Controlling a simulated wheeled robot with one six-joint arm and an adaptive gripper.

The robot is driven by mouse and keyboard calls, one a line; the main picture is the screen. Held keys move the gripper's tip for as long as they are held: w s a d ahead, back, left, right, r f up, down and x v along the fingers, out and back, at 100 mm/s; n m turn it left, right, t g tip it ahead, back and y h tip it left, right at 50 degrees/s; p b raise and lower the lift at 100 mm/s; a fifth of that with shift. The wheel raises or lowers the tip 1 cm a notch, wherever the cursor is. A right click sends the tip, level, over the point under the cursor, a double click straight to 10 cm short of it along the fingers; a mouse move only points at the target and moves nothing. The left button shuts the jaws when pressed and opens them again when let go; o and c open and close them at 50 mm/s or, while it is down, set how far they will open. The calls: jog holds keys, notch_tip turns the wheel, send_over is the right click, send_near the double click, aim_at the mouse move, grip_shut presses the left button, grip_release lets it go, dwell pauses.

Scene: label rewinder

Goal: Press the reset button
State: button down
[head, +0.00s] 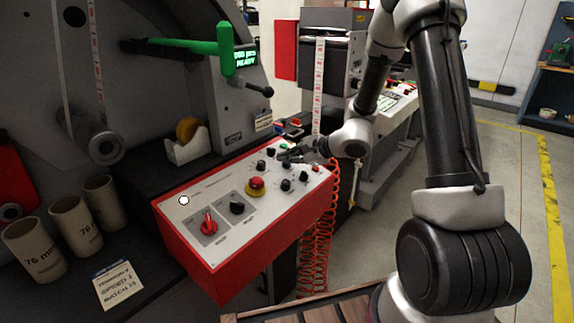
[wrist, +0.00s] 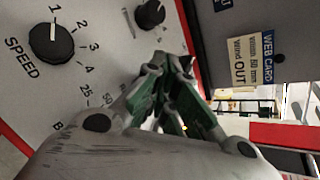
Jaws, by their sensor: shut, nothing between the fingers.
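The control panel (head: 262,222) is a red box with a pale sloping top. A small white round button (head: 184,200) sits at its left end; the lettering is too small to tell which control is the reset button. A red mushroom button on a yellow base (head: 256,184) is near the middle. A green button (head: 284,145) is at the far edge, and a small red one (head: 315,168) is at the right. My gripper (head: 286,157) is shut and empty over the far right part of the panel. In the wrist view its fingers (wrist: 168,72) are together over the panel face.
A red rotary switch (head: 208,222) and a black knob (head: 237,207) are on the panel's left half. The speed knob (wrist: 52,43) is close in the wrist view. A green lever (head: 225,48) and tape dispenser (head: 190,145) stand behind. Cardboard cores (head: 72,220) are left.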

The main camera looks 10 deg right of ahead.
jog(key=shift+s+d+r, duration=0.1)
jog(key=shift+s+r, duration=0.05)
jog(key=shift+r, duration=0.45)
jog(key=shift+r, duration=0.1)
jog(key=shift+s+d+r, duration=0.15)
jog(key=shift+s+r, duration=0.05)
jog(key=shift+r, duration=0.55)
jog(key=shift+s+d+r, duration=0.1)
jog(key=shift+s+r, duration=0.05)
jog(key=shift+r, duration=0.65)
jog(key=shift+s+d+r, duration=0.15)
jog(key=shift+s+r, duration=0.05)
jog(key=shift+r, duration=0.55)
